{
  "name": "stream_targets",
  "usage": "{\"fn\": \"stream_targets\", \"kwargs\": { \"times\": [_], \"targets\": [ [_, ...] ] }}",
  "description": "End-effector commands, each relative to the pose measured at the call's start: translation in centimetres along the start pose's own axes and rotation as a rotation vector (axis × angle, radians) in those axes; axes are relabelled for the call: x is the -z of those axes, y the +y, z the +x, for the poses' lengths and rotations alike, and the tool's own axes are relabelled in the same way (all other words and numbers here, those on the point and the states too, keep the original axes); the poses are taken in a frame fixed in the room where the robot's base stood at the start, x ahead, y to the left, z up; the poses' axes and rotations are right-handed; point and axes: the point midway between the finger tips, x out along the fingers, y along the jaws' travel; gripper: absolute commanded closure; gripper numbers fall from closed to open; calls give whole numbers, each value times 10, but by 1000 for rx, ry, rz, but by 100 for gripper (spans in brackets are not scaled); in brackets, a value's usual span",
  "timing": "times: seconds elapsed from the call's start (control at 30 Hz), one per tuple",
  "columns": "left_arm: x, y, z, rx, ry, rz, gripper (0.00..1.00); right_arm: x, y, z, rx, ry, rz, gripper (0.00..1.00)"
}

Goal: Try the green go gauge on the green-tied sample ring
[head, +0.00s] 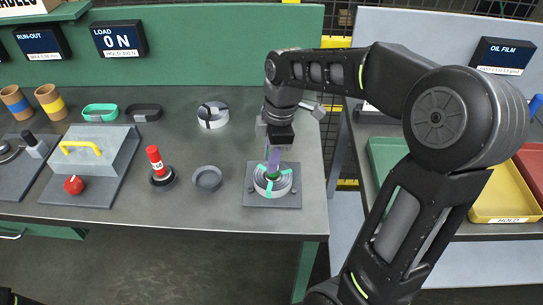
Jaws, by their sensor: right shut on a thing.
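The green-tied sample ring (284,190) is a grey coil with green ties, lying on a square grey plate (256,200) at the right of the bench. My right gripper (274,163) points down right above the ring's middle. It is shut on the green go gauge (272,175), of which only a little shows between the fingers and the ring. The gauge is over or in the ring's opening; how deep it sits I cannot tell. My left gripper does not show.
An empty round holder (207,179) and a red-handled gauge (156,165) in its own holder stand to the left. A black-tied ring (213,115) lies behind. A grey box with a yellow handle (83,149) is further left. A yellow tray (500,205) is at right.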

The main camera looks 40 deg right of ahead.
Motion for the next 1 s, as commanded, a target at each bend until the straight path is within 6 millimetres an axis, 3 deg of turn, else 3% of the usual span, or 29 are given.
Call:
{"fn": "stream_targets", "kwargs": {
  "times": [0.7,1.0],
  "targets": [
    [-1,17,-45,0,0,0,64,8,1,-64,-5,2,0,100],
    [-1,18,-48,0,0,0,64,9,1,-68,-4,2,0,100]
  ]
}}
